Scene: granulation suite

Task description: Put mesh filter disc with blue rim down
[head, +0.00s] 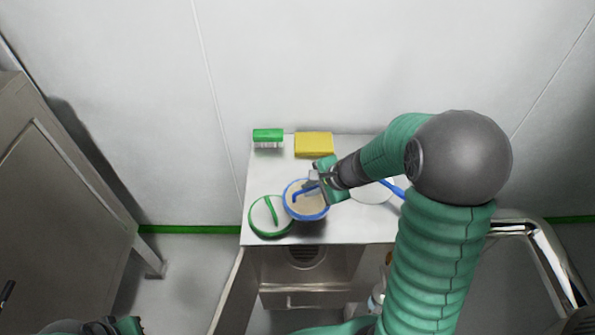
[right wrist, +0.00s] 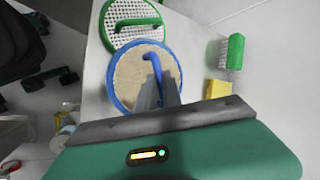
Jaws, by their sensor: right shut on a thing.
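The mesh filter disc with blue rim (head: 296,212) is a round tan mesh with a blue handle, near the middle of the white tabletop. It also shows in the right wrist view (right wrist: 127,85). My right gripper (head: 313,184) is shut on the disc's blue handle, reaching in from the right. The disc looks level and close to the tabletop; I cannot tell whether it touches it. My left gripper (head: 120,326) only just shows at the bottom left edge of the head view, away from the table, and its jaws are unclear.
A green-rimmed perforated disc (head: 262,222) lies directly left of the blue-rimmed one. A green brush (head: 268,136) and a yellow block (head: 314,144) stand at the back. A white round thing (head: 372,193) with a blue handle is partly behind my right arm.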

